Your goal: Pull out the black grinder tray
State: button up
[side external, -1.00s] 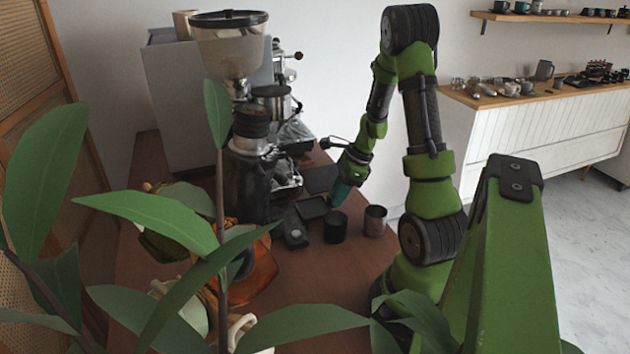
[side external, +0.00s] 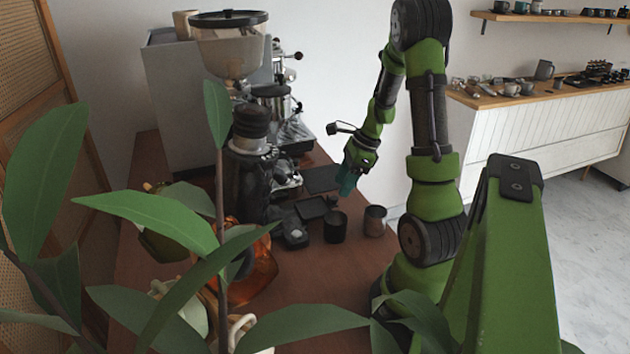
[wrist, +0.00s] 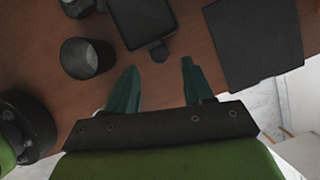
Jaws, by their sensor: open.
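The black grinder tray (side external: 312,208) lies on the brown counter beside the grinder (side external: 250,185) in the side view. In the wrist view the tray (wrist: 140,18) is at the top, a flat dark rectangle with a small rounded tab (wrist: 158,52) on its near edge. My gripper (wrist: 158,68) has its teal fingers apart and empty, with the tab between and slightly beyond the fingertips. I see no contact with the tray. In the side view my gripper (side external: 346,190) is to the right of the tray, above the counter.
A black cup (side external: 335,227) and a metal cup (side external: 375,221) stand in front of the tray. A small dark item (side external: 294,236) sits to their left. A flat black mat (side external: 321,179) lies behind. Leaves (side external: 150,215) cover part of the side view.

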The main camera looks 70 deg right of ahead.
jog(key=v, duration=1.3)
jog(key=shift+d, duration=0.1)
jog(key=w+a+r+n+h, duration=0.1)
jog(key=w+a+n, duration=0.2)
jog(key=a+n, duration=0.5)
jog(key=w+a+r+n, duration=0.1)
jog(key=w+a+n, duration=0.3)
jog(key=a+n, duration=0.4)
jog(key=s+a+r+n+t, duration=0.2)
jog(key=a+n, duration=0.8)
jog(key=a, duration=0.6)
notch_tip(320, 180, up, 2)
jog(key=shift+t+y, duration=0.4)
jog(key=shift+t, duration=0.2)
